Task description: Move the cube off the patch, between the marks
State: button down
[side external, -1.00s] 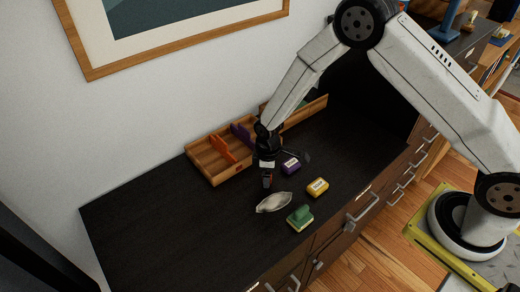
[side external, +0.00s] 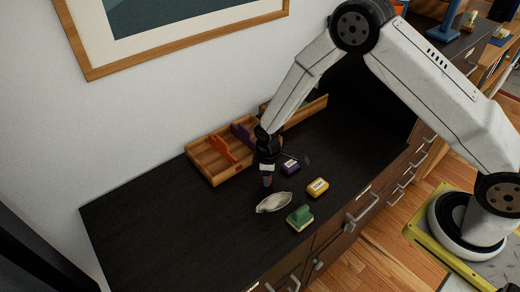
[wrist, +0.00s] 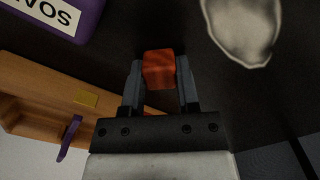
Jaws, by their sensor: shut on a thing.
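A red-orange cube (wrist: 159,75) sits between the two fingers of my gripper (wrist: 158,66) in the wrist view. The fingers are shut on its sides. In the side view my gripper (side external: 267,179) points down over the dark desk, just behind a pale grey pouch-like object (side external: 273,203). The cube is mostly hidden there, and I cannot tell whether it touches the desk. A small gold patch (wrist: 86,99) shows on the wooden tray in the wrist view. An orange divider (side external: 221,147) and a purple divider (side external: 241,133) stand in the tray; I cannot tell whether these are the marks.
The wooden tray (side external: 215,179) runs along the wall behind my gripper. A purple labelled block (side external: 290,167), a yellow labelled block (side external: 318,187) and a green handled block (side external: 300,218) lie to the right and front. The desk's left part (side external: 165,220) is clear.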

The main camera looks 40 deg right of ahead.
jog(key=shift+r, duration=0.15)
jog(key=shift+r, duration=0.9)
jog(key=s+d+r, duration=0.2)
jog(key=s+r, duration=0.8)
jog(key=s, duration=0.3)
jog(key=shift+s+d+r, duration=0.15)
jog(key=shift+s+r, duration=0.25)
jog(key=shift+w, duration=0.1)
jog(key=w+r+m, duration=0.1)
jog(key=w+m, duration=0.8)
jog(key=w, duration=0.4)
jog(key=shift+a, duration=0.2)
jog(key=shift+w, duration=0.2)
